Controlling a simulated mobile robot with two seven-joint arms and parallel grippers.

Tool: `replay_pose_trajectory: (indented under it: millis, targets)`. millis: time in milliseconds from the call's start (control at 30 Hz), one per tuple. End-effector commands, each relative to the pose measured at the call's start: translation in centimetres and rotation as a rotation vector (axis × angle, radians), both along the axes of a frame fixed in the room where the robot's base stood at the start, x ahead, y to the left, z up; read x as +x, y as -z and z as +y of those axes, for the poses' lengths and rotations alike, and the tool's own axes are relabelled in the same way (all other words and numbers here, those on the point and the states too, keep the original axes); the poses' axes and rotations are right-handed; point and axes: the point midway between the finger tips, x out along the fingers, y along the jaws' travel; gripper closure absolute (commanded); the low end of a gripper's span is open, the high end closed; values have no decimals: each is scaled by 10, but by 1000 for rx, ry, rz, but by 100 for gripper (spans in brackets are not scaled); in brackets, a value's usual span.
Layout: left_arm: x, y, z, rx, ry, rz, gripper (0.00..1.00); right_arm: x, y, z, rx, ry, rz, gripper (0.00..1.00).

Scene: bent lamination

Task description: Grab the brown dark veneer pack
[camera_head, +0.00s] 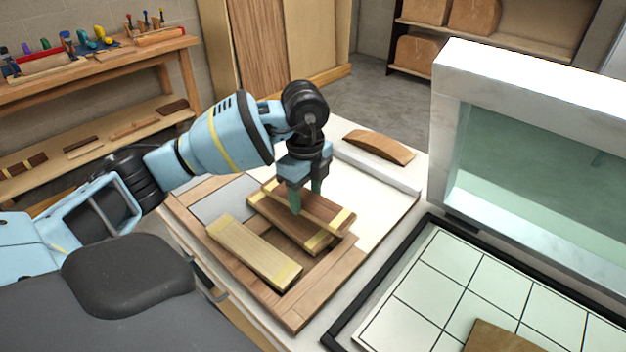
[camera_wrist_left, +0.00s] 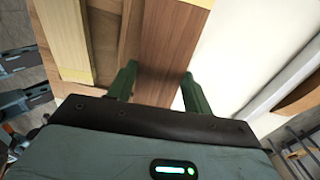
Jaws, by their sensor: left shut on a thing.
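The brown dark veneer pack (camera_head: 277,217) is a dark strip bundle with yellow tape near its ends. It lies over the wooden tray in the head view. My left gripper (camera_head: 306,200) points down and is shut on it, one green finger on each side. In the left wrist view the dark brown pack (camera_wrist_left: 165,48) runs between the two green fingers of my left gripper (camera_wrist_left: 157,85). Part of the pack's top is hidden by the fingers in the head view. I cannot tell whether it is lifted off the tray.
A pale veneer pack (camera_head: 250,250) lies in the tray (camera_head: 297,314) to the left of the dark one. A curved wooden piece (camera_head: 379,147) sits on the table behind. A white-framed press (camera_head: 447,130) and a gridded surface (camera_head: 430,290) stand to the right.

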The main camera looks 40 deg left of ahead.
Motion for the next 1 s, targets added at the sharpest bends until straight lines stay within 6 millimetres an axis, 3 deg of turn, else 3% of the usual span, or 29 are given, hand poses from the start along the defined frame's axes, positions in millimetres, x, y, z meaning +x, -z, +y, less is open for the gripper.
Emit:
replay_pose_trajectory:
  millis: [200, 400, 633, 1000]
  targets:
    - [-43, -4, -15, 2, 3, 0, 75, 0, 0, 0, 0, 0, 0, 64]
    - [-70, -7, -25, 1, 2, -1, 75, -1, 0, 0, 0, 0, 1, 64]
    - [-84, -8, -31, 0, 0, 0, 75, -1, 0, 0, 0, 0, 2, 64]
    - [-86, -9, -32, 0, -1, 0, 75, -1, 0, 0, -1, -1, 2, 64]
